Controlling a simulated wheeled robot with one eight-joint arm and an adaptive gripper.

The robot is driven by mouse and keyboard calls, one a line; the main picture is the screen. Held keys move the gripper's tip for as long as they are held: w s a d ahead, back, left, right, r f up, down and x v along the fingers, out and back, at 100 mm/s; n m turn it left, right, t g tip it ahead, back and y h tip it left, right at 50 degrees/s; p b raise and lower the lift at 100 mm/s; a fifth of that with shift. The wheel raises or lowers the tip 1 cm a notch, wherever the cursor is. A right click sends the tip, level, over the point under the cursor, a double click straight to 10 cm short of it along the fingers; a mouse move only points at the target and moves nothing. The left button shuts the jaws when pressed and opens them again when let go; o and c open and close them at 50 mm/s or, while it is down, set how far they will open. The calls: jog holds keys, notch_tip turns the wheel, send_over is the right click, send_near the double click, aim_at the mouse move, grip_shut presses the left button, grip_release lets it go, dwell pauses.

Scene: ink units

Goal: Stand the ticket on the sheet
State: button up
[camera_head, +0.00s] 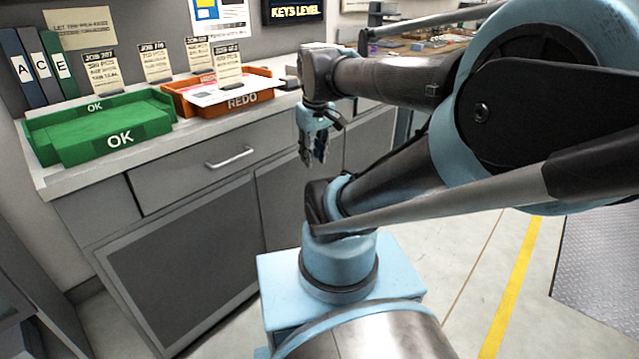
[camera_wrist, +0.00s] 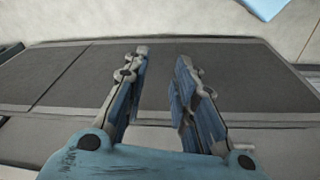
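Several cream job tickets with dark headers stand upright at the back of the counter: one on the left (camera_head: 102,70), one in the middle (camera_head: 155,63), one further right (camera_head: 199,53). Another ticket (camera_head: 228,68) stands upright at the orange REDO tray (camera_head: 262,88) and overlaps the white sheet (camera_head: 207,96). I cannot tell whether its foot rests on the sheet. The sheet lies across the orange tray. My gripper (camera_head: 312,152) hangs in front of the counter, right of the tray and apart from it. In the wrist view its fingers (camera_wrist: 163,58) are apart, with nothing between them.
A green OK tray (camera_head: 112,117) sits on the counter's left. Binders (camera_head: 38,68) stand behind it. Grey cabinet doors and drawers (camera_head: 200,165) form the counter front. Open floor with a yellow line (camera_head: 515,275) lies to the right.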

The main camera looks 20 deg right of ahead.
jog(key=s+f+m, duration=0.3)
jog(key=s+f, duration=0.1)
jog(key=f, duration=0.3)
jog(key=shift+d, duration=0.45)
jog(key=shift+s+f, duration=0.1)
jog(key=shift+w+f, duration=0.2)
jog(key=shift+w, duration=0.3)
jog(key=shift+s, duration=0.15)
